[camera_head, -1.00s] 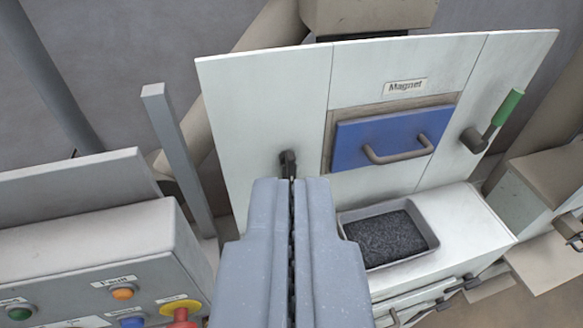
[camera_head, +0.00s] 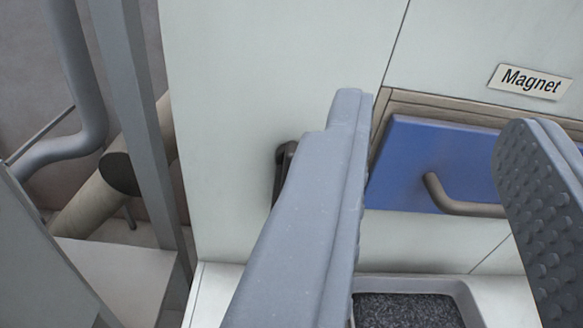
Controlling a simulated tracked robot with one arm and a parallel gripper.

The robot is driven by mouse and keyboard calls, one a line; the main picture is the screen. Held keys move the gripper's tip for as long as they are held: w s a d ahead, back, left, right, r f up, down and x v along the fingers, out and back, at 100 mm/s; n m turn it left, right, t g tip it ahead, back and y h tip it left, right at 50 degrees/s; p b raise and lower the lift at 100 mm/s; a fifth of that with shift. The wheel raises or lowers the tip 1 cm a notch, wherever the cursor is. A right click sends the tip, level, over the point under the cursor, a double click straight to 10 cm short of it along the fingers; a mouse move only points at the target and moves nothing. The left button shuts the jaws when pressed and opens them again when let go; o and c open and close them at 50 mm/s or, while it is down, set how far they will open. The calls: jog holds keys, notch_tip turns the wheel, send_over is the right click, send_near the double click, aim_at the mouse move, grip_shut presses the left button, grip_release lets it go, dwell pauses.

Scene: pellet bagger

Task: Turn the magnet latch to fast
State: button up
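The magnet latch (camera_head: 283,160) is a small dark piece on the pale panel, left of the blue magnet drawer. My gripper (camera_head: 435,125) is open and empty, with its fingers wide apart. Its left finger stands in front of the latch and hides most of it; only the dark upper left part shows. I cannot tell which way the latch points or whether the finger touches it. The blue drawer (camera_head: 405,165) with its bent handle (camera_head: 455,204) shows between the fingers, in its frame under the "Magnet" label (camera_head: 530,81).
A tray of dark pellets (camera_head: 405,312) sits on the ledge below the drawer. A grey upright post (camera_head: 135,120) and a grey pipe (camera_head: 75,80) stand at the left. The pale panel (camera_head: 270,60) is clear above the latch.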

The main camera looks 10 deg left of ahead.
notch_tip(320, 180, down, 12)
jog(key=w+a+n+g+y, duration=0.1)
jog(key=a+n+y, duration=0.1)
jog(key=y, duration=0.3)
jog(key=b+x, duration=0.1)
jog(key=x, duration=1.3)
jog(key=shift+f, duration=0.4)
jog(key=shift+s, duration=0.1)
grip_shut()
